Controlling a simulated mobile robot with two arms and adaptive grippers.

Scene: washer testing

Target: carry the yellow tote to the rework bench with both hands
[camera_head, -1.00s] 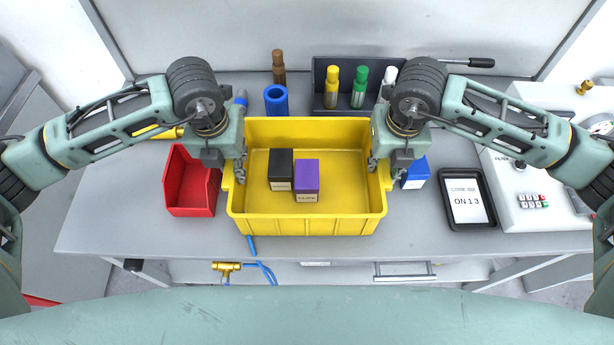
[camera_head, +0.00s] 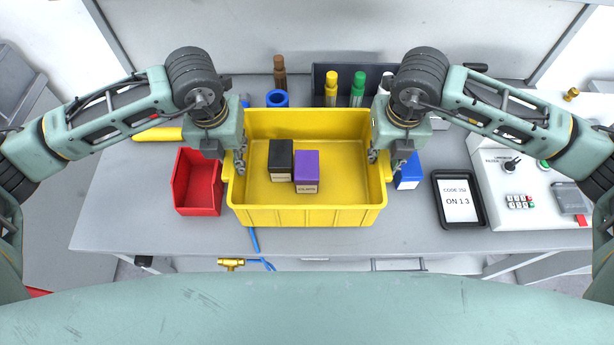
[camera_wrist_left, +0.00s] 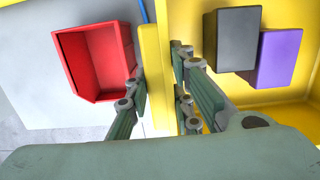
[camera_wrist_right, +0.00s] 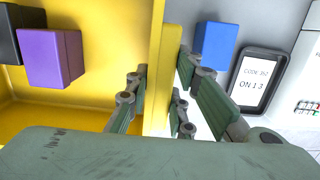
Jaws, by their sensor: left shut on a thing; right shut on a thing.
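The yellow tote (camera_head: 306,216) is in the middle of the head view, over the grey bench. A black box (camera_head: 281,160) and a purple box (camera_head: 306,172) stand inside it, side by side. My left gripper (camera_head: 238,166) is shut on the tote's left wall; the left wrist view shows its fingers (camera_wrist_left: 160,90) on both sides of the yellow rim. My right gripper (camera_head: 376,164) is shut on the right wall, and the right wrist view shows its fingers (camera_wrist_right: 160,92) astride that rim. Whether the tote's underside touches the bench is hidden.
A red bin (camera_head: 197,183) is close on the tote's left. A blue box (camera_head: 408,172) and a tablet (camera_head: 459,200) are on its right, then a white control unit (camera_head: 515,165). Behind are a blue ring (camera_head: 277,98) and several markers before a dark rack (camera_head: 319,80).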

